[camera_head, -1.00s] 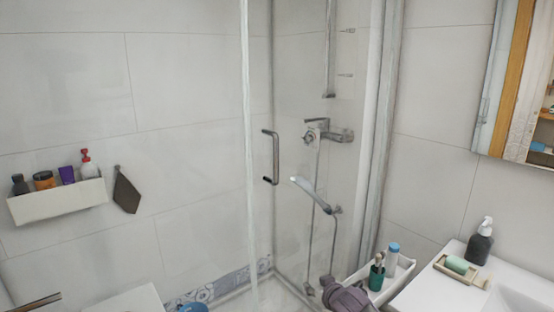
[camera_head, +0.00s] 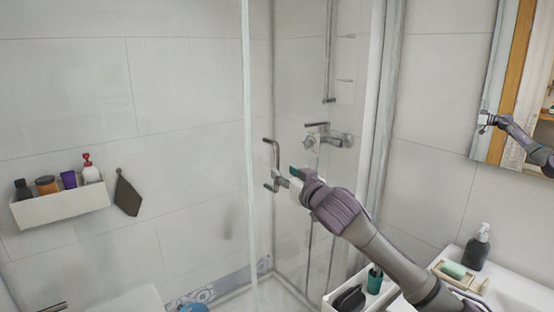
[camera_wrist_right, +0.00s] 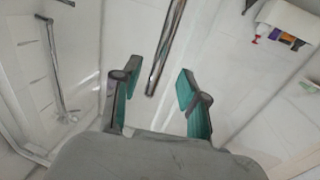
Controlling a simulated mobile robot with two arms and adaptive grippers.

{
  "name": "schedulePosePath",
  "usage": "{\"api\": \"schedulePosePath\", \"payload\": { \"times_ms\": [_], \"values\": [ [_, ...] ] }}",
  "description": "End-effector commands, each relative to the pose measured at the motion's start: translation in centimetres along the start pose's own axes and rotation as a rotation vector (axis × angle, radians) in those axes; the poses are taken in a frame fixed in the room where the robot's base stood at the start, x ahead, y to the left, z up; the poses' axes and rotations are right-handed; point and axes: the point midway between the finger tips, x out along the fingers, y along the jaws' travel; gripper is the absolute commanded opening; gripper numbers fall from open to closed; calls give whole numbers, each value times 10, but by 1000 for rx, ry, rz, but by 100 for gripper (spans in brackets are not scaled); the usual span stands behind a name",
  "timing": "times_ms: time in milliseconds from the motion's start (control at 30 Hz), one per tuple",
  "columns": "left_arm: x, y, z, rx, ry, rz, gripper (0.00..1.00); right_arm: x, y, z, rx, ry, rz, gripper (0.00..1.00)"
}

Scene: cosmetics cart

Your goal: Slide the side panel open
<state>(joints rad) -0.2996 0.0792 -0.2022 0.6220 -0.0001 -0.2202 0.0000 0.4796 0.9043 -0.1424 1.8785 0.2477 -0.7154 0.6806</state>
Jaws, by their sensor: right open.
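The side panel is a clear glass shower panel (camera_head: 292,115) in the middle of the head view. A vertical metal bar handle (camera_head: 276,152) is fixed to it. My right gripper (camera_head: 280,178) is at the handle's lower end, with its arm coming in from the lower right. In the right wrist view, the handle (camera_wrist_right: 167,45) runs down into the gap between the teal-padded fingers of my open right gripper (camera_wrist_right: 158,74). Its end lies between them in the picture; I cannot tell whether either finger touches it. My left gripper is not in view.
Shower fittings (camera_head: 330,137) sit behind the glass. A white tray (camera_head: 331,299) and a sink counter (camera_head: 520,292) with a soap dispenser (camera_head: 477,247) lie below and right of my right arm. A wall shelf (camera_head: 62,205) with bottles hangs left. A mirror stands at upper right.

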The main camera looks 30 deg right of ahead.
Motion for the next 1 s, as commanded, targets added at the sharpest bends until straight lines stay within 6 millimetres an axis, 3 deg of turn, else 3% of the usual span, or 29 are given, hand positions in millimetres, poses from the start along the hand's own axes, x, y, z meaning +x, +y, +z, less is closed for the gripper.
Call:
{"api": "schedulePosePath", "payload": {
  "times_ms": [100,300,700,733,1000],
  "values": [
    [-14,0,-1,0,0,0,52,24,0,-5,5,0,1,43],
    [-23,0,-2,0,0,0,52,49,0,-2,2,0,0,43],
    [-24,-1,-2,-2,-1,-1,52,57,0,1,0,0,-1,43],
    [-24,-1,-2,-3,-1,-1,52,57,0,1,0,0,-1,42],
    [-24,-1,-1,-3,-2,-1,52,56,0,1,0,0,0,0]
  ]
}}
